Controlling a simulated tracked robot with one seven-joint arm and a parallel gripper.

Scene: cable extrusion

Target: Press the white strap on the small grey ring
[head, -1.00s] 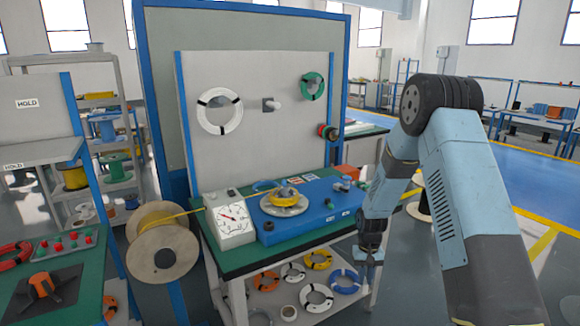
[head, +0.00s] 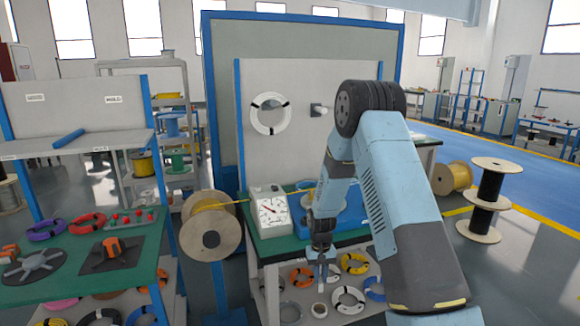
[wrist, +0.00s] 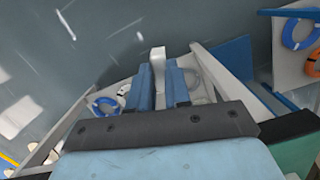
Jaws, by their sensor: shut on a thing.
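My gripper (head: 322,268) hangs low in front of the green-topped bench, pointing down. In the wrist view, its two blue fingers (wrist: 162,82) are shut on a narrow white piece, which looks like the white strap (wrist: 158,56). Its tip sticks out beyond the fingers and touches nothing that I can see. A small pale ring (head: 319,310) lies on the lower shelf below the gripper. I cannot tell whether it is the small grey ring. My arm hides much of the blue machine on the bench.
A dial gauge (head: 271,211) stands on the bench's left end, beside a wooden spool (head: 211,238) of yellow cable. Orange (head: 301,277) and yellow (head: 354,263) coils lie on the lower shelf. Another green bench (head: 85,255) stands left.

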